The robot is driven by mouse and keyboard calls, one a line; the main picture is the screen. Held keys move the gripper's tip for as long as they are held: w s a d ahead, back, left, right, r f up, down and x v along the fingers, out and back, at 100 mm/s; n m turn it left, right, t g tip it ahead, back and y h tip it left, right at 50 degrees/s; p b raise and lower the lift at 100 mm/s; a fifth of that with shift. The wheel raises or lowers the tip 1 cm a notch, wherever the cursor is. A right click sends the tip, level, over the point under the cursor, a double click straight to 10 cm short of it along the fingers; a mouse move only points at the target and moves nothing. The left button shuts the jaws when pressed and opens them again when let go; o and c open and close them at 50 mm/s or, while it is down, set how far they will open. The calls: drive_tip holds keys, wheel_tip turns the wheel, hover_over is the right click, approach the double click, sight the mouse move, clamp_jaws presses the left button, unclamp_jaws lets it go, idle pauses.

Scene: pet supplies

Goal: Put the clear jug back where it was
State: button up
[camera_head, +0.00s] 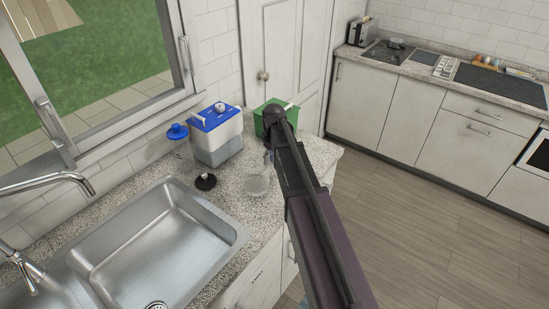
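A clear jug (256,181) is on the right part of the granite counter, near its front edge and right of the sink. Its see-through body blends with the counter, and its upper right side is close to or behind my arm. I cannot tell whether it stands on the counter or is held just above it. My arm reaches in from the lower right, and its far end bends down near the jug. My gripper is mostly hidden behind the arm, so its fingers and any hold on the jug cannot be made out.
A white bin with a blue lid (217,143), a clear blue-topped container (181,148) and a green box (267,116) stand along the back. A small black object (206,182) lies left of the jug. The sink (160,245) is at front left.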

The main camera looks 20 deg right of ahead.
drive_tip(key=shift+w+d+r+p, duration=0.1)
drive_tip(key=shift+d+r+p, duration=0.05)
drive_tip(key=shift+r+p, duration=2.8)
drive_tip(key=shift+w+d+r+p, duration=0.1)
drive_tip(key=shift+d+r+p, duration=0.05)
drive_tip(key=shift+r+p, duration=2.75)
drive_tip(key=shift+s, duration=0.15)
drive_tip(key=shift+s+a, duration=0.15)
drive_tip(key=shift+s, duration=0.15)
drive_tip(key=s+a+m, duration=0.2)
drive_tip(key=s+a, duration=0.1)
drive_tip(key=s, duration=0.7)
drive_tip(key=s+a+m, duration=0.3)
drive_tip(key=s, duration=0.8)
drive_tip(key=shift+s+a+h, duration=0.15)
drive_tip(key=shift+a+h, duration=0.15)
drive_tip(key=shift+a, duration=0.1)
wheel_tip(320, 180, down, 7)
drive_tip(key=b, duration=0.7)
drive_tip(key=shift+r, duration=0.15)
